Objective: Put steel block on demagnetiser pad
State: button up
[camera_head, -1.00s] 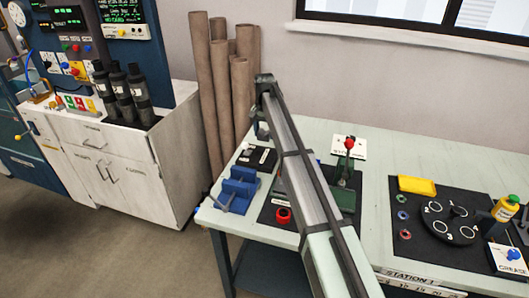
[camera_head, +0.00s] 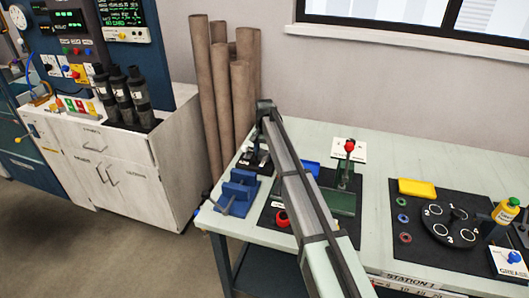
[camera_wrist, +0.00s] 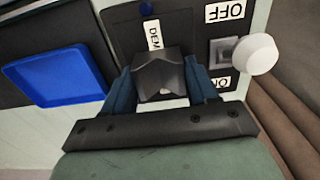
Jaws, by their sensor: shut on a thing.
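A dark grey steel block (camera_wrist: 160,72) with a ridged top is between the blue fingers of my gripper (camera_wrist: 160,88) in the wrist view. The gripper is shut on it. Block and fingers are over the black demagnetiser (camera_wrist: 185,22), covering part of its white label; the pad's surface is mostly hidden. I cannot tell whether the block touches it. A switch with a white knob (camera_wrist: 262,53) is at the right, beside an OFF label. In the head view my gripper (camera_head: 257,152) is low over the demagnetiser (camera_head: 246,163) at the table's back left; the block is not distinct.
A blue tray (camera_wrist: 58,76) lies left of the demagnetiser in the wrist view. In the head view a blue vise (camera_head: 236,191) stands in front of it. A red-knobbed press (camera_head: 346,180) stands to the right. Tall brown tubes (camera_head: 222,100) stand behind the table's left end.

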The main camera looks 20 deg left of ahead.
aim_at(265, 154)
jog(key=shift+f, duration=0.25)
jog(key=o, duration=1.2)
jog(key=shift+c, duration=0.2)
jog(key=shift+r, duration=0.15)
notch_tip(265, 154, up, 12)
jog(key=shift+r, duration=0.1)
